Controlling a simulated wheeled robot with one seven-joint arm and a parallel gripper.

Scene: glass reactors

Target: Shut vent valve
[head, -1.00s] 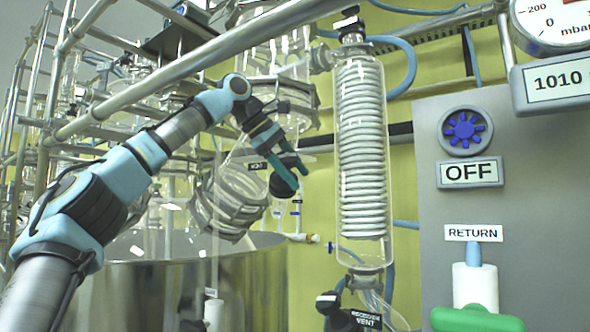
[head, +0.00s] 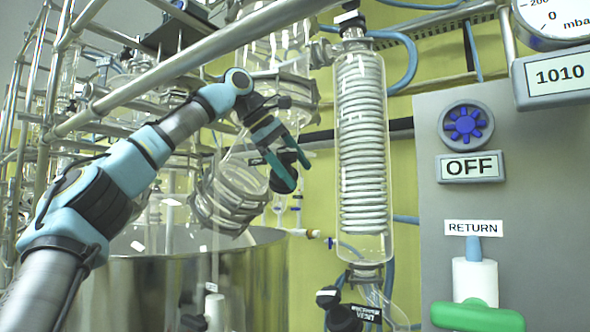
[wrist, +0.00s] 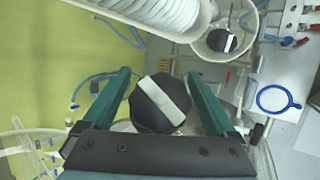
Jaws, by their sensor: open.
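A black round knob (wrist: 160,103) with a white bar across its face sits between the jaws of my gripper (wrist: 158,77) in the wrist view. The teal jaws are open, one on each side of it, with a visible gap at the left; contact at the right cannot be told. In the head view my gripper (head: 292,160) is beside the glass vessel, with a dark knob (head: 283,180) at its jaws. A small dark label beside it is too small to read. Another black knob with a white bar (wrist: 222,40) is further off in the wrist view.
A glass coil condenser (head: 362,150) stands right of my gripper. A metal rail (head: 190,62) runs above my arm. A steel vessel (head: 180,280) is below. A grey panel (head: 550,220) with a blue knob and green handle is at the right. Dark knobs (head: 340,315) are at the bottom.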

